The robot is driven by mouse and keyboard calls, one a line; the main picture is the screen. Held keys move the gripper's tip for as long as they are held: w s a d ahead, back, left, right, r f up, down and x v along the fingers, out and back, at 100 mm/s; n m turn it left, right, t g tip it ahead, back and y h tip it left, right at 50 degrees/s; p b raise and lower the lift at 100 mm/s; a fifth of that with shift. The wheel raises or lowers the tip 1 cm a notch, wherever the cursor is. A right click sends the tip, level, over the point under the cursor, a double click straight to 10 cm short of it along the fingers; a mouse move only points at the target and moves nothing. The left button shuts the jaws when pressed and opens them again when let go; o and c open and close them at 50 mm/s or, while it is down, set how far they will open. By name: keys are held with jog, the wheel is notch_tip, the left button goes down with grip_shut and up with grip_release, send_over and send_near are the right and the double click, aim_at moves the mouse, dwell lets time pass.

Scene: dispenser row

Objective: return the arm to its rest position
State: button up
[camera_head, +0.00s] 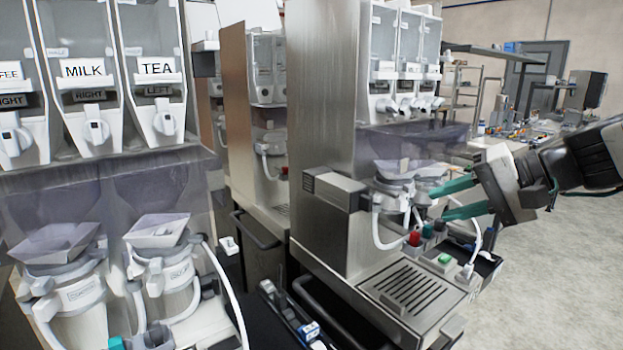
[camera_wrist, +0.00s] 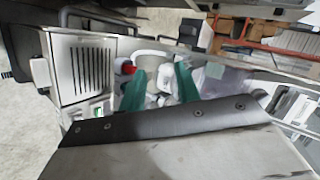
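My gripper (camera_head: 440,204) is at the right of the head view, in front of the dispensing machine on the right. Its two green fingers are spread apart with nothing seen between them. In the wrist view the fingers (camera_wrist: 160,82) also stand apart, over the machine's white hoses and cups. The fingertips are close to the machine's mixing funnels (camera_head: 402,170); I cannot tell whether they touch. My arm reaches in from the right edge, well out from my body.
The steel machine's drip tray (camera_head: 412,293) lies below my gripper, with red and green buttons nearby. Dispensers labelled MILK (camera_head: 85,70) and TEA (camera_head: 157,68) stand at the left. A cluttered workbench (camera_head: 530,128) stands behind. Open floor (camera_head: 575,260) is at the right.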

jog(key=s+d+f+n+g+h, duration=0.1)
jog(key=s+f+h, duration=0.3)
jog(key=s, duration=0.6)
jog(key=s+d+f+n+g+h, duration=0.2)
jog(key=s+f+n+g+h, duration=0.1)
jog(key=s, duration=0.7)
notch_tip(320, 180, down, 3)
jog(key=shift+s+f+n+g+h, duration=0.15)
jog(key=shift+s+n+g+h, duration=0.2)
jog(key=shift+g+h, duration=0.55)
jog(key=shift+d, duration=0.1)
jog(key=shift+a, duration=0.25)
jog(key=shift+a, duration=0.1)
